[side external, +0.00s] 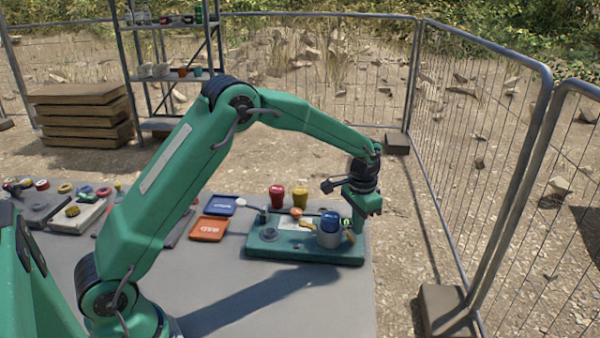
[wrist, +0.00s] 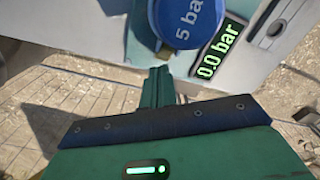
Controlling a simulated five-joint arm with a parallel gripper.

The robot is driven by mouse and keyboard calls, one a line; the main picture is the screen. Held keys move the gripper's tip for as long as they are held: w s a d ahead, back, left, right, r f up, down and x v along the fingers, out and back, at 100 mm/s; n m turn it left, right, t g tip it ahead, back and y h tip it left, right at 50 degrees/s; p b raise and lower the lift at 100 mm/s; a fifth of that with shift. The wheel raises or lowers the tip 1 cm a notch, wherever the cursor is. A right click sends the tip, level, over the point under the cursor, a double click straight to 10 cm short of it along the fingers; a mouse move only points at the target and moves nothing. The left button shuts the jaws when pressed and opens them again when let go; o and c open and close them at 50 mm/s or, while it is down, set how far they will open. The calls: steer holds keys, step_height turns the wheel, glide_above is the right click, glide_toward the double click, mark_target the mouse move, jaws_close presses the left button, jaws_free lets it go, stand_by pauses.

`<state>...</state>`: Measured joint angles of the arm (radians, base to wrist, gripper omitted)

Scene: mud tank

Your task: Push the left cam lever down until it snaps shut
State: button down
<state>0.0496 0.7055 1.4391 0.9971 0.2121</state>
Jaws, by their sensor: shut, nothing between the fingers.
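A grey coupling (side external: 329,239) with a blue cap stands on the green base plate (side external: 290,254). The blue cap (side external: 330,221) also shows in the wrist view (wrist: 182,20), marked "5 bar". Two tan levers flank the coupling: a left one (side external: 307,226) angled outward and a right one (side external: 350,237). Their exact angles are too small to tell. My gripper (side external: 373,208) is shut and empty, above and right of the coupling. Its closed fingers show in the wrist view (wrist: 156,85), just below the cap. Neither lever is clear there.
A display (wrist: 221,48) reads 0.0 bar. A red cup (side external: 277,196) and a yellow cup (side external: 299,195) stand behind the plate. Orange (side external: 209,229) and blue (side external: 221,205) trays lie left of it. A wire fence (side external: 490,190) stands right of the table.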

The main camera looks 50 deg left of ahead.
mark_target(354, 239)
steer(key=shift+r, duration=0.1)
step_height(354, 239, up, 7)
steer(key=shift+r, duration=0.15)
stand_by(1.0)
steer(key=shift+r, duration=0.1)
steer(key=s+a+r+n+t, duration=0.1)
steer(key=s+a+r+t, duration=0.15)
steer(key=s+r, duration=1.1)
steer(key=s+f+n+t, duration=0.2)
steer(key=s+f+t, duration=0.1)
steer(key=s, duration=1.5)
steer(key=shift+s, duration=0.2)
